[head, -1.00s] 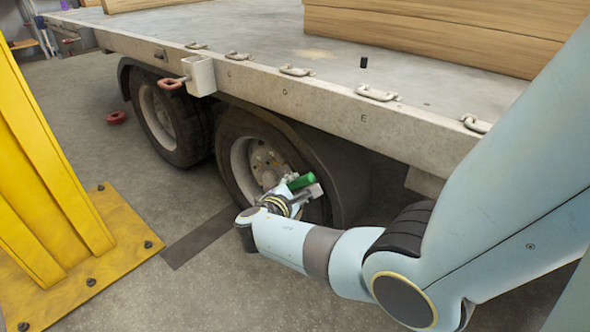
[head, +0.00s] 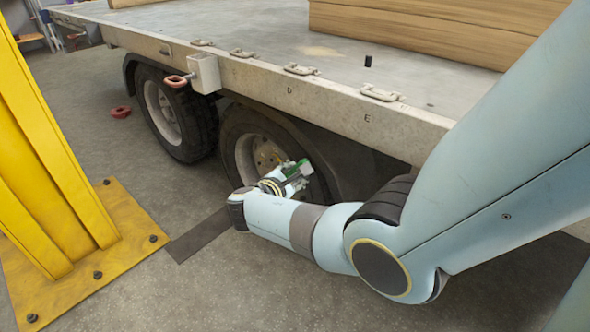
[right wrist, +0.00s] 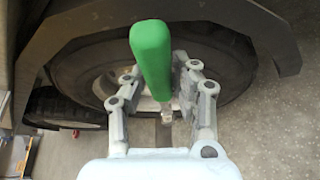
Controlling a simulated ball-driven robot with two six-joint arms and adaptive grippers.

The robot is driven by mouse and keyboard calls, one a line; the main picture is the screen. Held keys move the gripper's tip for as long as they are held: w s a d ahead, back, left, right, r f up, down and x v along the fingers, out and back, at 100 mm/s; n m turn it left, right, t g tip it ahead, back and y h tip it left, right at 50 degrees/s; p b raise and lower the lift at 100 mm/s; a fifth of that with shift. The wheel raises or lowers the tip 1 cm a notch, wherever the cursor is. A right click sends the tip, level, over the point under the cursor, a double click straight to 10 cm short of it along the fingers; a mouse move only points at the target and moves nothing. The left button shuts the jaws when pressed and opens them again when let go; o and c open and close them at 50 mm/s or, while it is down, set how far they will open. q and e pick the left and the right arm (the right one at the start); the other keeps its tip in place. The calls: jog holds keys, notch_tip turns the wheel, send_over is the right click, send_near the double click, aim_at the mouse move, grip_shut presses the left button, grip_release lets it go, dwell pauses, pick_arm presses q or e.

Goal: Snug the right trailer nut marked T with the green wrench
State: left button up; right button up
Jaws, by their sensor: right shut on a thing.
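The green wrench (right wrist: 152,62) is in my right gripper (right wrist: 166,105), with its green handle toward the camera in the right wrist view. In the head view the right gripper (head: 285,176) is in front of the right wheel (head: 245,135) of the trailer, and a bit of the green wrench (head: 298,168) shows at it. The wrench's far end is hidden, so I cannot tell whether it touches a nut. The wheel hub (head: 268,155) is partly visible behind the gripper. The nut marked T cannot be made out. My left gripper is not in view.
The trailer bed (head: 335,92) with its side rail runs above the wheels, and timber (head: 430,32) lies on it. A second wheel (head: 165,110) is further left. A yellow post (head: 45,150) with a bolted base plate stands at left. A red object (head: 121,112) lies on the floor.

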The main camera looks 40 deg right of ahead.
grip_shut()
jog(key=shift+w+r, duration=0.1)
jog(key=shift+r, duration=0.05)
jog(key=shift+w+a+r+m+g, duration=0.15)
jog(key=shift+a+r+m+g, duration=0.1)
jog(key=shift+a+m+g, duration=0.05)
jog(key=shift+a, duration=0.15)
jog(key=shift+a, duration=0.85)
dwell(0.8)
